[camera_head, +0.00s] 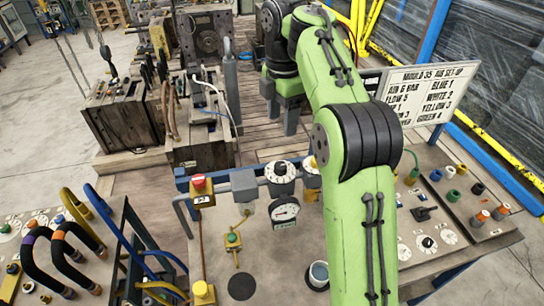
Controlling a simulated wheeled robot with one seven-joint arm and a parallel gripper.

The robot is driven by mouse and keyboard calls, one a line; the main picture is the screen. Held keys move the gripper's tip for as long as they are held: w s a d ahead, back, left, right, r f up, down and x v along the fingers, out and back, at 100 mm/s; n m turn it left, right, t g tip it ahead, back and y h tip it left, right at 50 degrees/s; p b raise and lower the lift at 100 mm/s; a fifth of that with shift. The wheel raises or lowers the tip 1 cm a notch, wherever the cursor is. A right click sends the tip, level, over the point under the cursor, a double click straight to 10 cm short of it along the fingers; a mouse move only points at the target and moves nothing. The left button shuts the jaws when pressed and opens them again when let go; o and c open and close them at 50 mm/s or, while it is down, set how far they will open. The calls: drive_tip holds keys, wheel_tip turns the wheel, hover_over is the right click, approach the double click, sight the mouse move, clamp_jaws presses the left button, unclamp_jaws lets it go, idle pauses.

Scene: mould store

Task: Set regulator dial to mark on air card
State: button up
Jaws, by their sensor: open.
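The air card (433,91) stands at the back right of the bench. Its top line reads "MOULD 35 AIR SET UP"; a line below seems to read "AIR 6 BAR", and my arm covers part of its left side. The likely regulator dial (281,172) is a dark knob with a white scale on the pipe along the bench's back edge. A round white gauge (285,211) hangs just below it; its reading is too small to tell. My gripper (283,118) is grey, open and empty, beyond the pipe and apart from the dial.
A cup (318,275) stands on the bench. Hoses (75,250) hang at left; a port panel (460,200) lies right.

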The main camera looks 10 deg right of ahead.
sight(281, 165)
wheel_tip(281, 165, down, 14)
drive_tip(key=b, duration=0.6)
drive_tip(key=shift+f, duration=0.1)
drive_tip(key=shift+s, duration=0.1)
drive_tip(key=shift+c, duration=0.2)
drive_tip(key=c, duration=1)
